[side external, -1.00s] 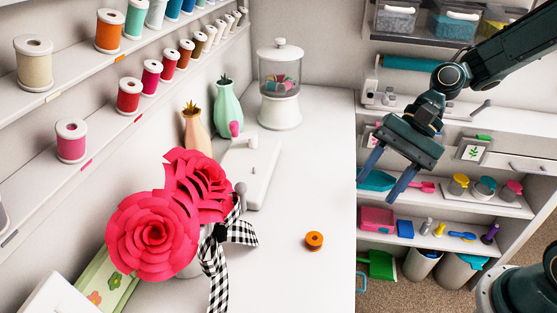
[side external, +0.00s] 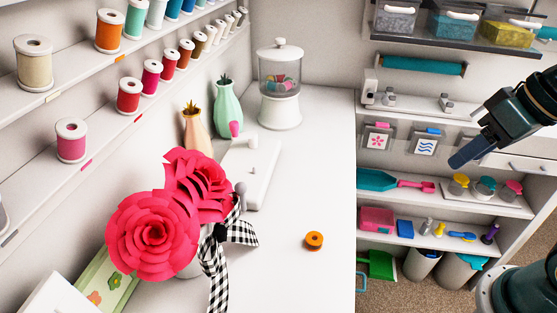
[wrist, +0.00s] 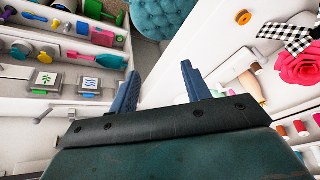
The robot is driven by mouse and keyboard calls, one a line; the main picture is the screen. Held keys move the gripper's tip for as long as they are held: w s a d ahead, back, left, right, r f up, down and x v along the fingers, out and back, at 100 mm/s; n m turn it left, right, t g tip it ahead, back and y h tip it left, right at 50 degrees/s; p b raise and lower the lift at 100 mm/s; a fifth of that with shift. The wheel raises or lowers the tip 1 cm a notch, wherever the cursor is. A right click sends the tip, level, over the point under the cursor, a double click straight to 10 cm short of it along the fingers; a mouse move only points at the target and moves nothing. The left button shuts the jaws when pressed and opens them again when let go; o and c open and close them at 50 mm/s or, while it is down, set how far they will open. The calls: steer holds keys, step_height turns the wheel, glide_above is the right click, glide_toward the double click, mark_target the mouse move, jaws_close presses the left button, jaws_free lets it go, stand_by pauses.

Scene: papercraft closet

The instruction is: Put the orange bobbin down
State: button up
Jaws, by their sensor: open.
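The orange bobbin (side external: 314,240) lies flat on the white tabletop, near its right edge, to the right of the checkered ribbon. It also shows in the wrist view (wrist: 243,17), near the top, well beyond the fingertips. My gripper (side external: 459,160) is at the right of the side view, in front of the shelves and clear of the table. In the wrist view my gripper (wrist: 158,80) has its two blue fingers wide apart with nothing between them. The bobbin is apart from the gripper.
Pink paper roses (side external: 155,232) with a checkered ribbon (side external: 240,233) stand left of the bobbin. A white machine (side external: 252,172), two vases and a lidded jar (side external: 280,85) stand farther back. Thread spools line the left wall. The tabletop (side external: 315,170) around the bobbin is clear.

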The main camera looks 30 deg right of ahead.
steer(key=shift+s+d+r+n+t+h, duration=0.2)
steer(key=shift+s+d+r+n, duration=0.1)
steer(key=shift+s+d, duration=0.25)
steer(key=shift+s+d+r+n+t+h, duration=0.25)
steer(key=shift+s+d+n, duration=0.1)
steer(key=shift+s, duration=0.3)
stand_by(0.6)
